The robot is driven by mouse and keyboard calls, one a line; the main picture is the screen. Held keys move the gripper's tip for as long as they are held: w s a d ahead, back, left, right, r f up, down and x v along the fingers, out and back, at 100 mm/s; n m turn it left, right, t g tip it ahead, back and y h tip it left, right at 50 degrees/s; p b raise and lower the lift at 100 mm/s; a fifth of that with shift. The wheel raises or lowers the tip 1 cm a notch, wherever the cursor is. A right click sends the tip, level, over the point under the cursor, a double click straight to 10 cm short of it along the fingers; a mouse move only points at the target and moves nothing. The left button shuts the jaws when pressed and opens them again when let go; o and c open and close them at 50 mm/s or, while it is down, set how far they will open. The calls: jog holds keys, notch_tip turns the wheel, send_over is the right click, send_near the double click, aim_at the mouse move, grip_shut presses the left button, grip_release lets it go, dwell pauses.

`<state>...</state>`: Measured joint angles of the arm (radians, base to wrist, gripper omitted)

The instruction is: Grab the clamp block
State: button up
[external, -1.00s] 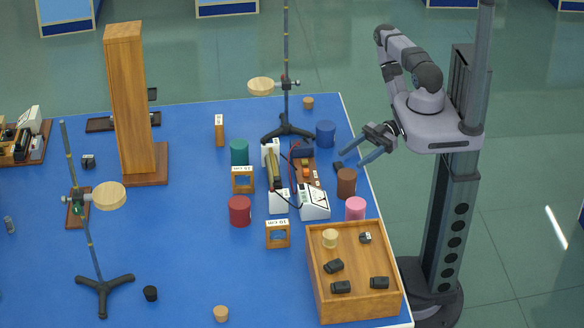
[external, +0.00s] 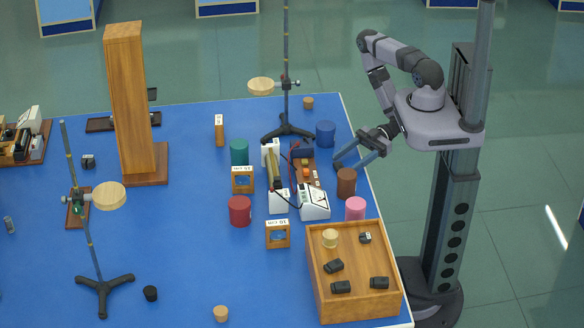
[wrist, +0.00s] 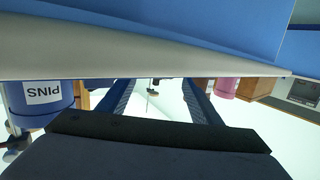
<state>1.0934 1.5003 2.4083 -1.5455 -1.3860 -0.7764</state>
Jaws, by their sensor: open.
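My gripper (external: 347,162) is open and empty, above the table's right edge near the blue cylinder and brown cylinder. I cannot tell for certain which piece is the clamp block. A small dark block with a pale mark (external: 365,237) lies in the wooden tray (external: 362,307), below and right of my gripper in the external view. A similar small dark block (external: 88,161) lies on the table far left. Several black pieces (external: 334,266) also lie in the tray. In the wrist view, my fingers (wrist: 160,95) are apart; a pale sheet-like edge crosses in front of them.
Blue (external: 326,133), brown (external: 347,183) and pink (external: 355,208) cylinders stand near the right edge, beside a white meter (external: 314,204). A tall retort stand (external: 287,65) rises behind them.

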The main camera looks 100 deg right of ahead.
aim_at(340, 166)
jog(key=shift+p+x, duration=0.8)
jog(key=shift+x, duration=1.3)
jog(key=shift+w, duration=0.1)
jog(key=c, duration=1.2)
